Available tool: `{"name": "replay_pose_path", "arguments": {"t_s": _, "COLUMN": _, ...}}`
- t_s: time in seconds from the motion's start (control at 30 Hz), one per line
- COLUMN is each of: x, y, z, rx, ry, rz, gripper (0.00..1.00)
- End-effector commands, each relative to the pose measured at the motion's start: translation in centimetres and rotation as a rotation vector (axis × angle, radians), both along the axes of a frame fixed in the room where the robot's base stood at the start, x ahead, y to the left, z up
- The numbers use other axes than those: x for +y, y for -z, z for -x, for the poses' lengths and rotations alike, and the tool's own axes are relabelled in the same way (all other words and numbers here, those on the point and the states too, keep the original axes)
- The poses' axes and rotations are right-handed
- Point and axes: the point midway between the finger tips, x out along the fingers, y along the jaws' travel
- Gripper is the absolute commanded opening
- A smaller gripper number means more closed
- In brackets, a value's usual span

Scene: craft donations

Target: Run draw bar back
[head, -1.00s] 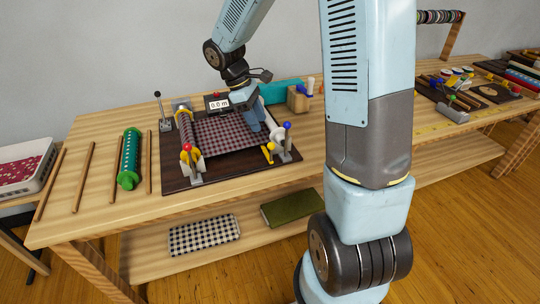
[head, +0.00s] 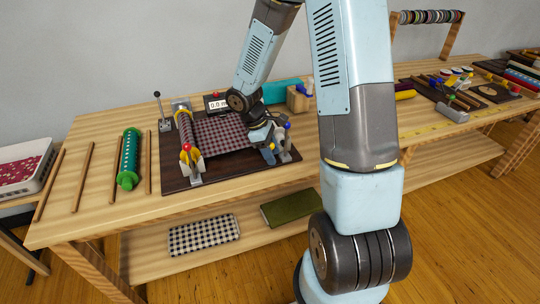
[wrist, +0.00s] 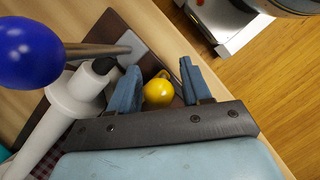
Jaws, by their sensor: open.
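A dark board (head: 180,183) on the bench carries red checked fabric (head: 222,133) running right from a roller (head: 186,128). My gripper (head: 269,152) is low at the board's front right corner. In the wrist view my gripper (wrist: 160,85) is open, with a yellow knob (wrist: 158,92) between its two blue fingers; I cannot tell whether they touch it. A white roller (wrist: 45,140) with a flange and black end lies left of the fingers. A blue ball (wrist: 28,52) on a metal lever stands beside it. The draw bar itself is not clearly distinguishable; my gripper hides much of this end.
A red-knobbed lever and yellow parts (head: 190,158) stand at the front left of the board. A small display (head: 217,104) and a black-knobbed lever (head: 161,110) stand behind. A green roller (head: 129,160) and wooden rods lie left. Bare bench lies in front of the board.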

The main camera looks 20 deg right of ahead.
Motion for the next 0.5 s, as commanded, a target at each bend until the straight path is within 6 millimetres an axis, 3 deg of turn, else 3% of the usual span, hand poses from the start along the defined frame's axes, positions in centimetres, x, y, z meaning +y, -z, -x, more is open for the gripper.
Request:
{"name": "replay_pose_path", "arguments": {"t_s": 0.47, "x": -0.33, "y": 1.05, "z": 0.22, "rx": -0.001, "ry": 0.0, "rz": 0.0, "gripper": 0.48}}
{"name": "replay_pose_path", "arguments": {"t_s": 0.5, "x": -0.32, "y": 1.04, "z": 0.23, "rx": -0.001, "ry": 0.0, "rz": 0.0, "gripper": 0.44}}
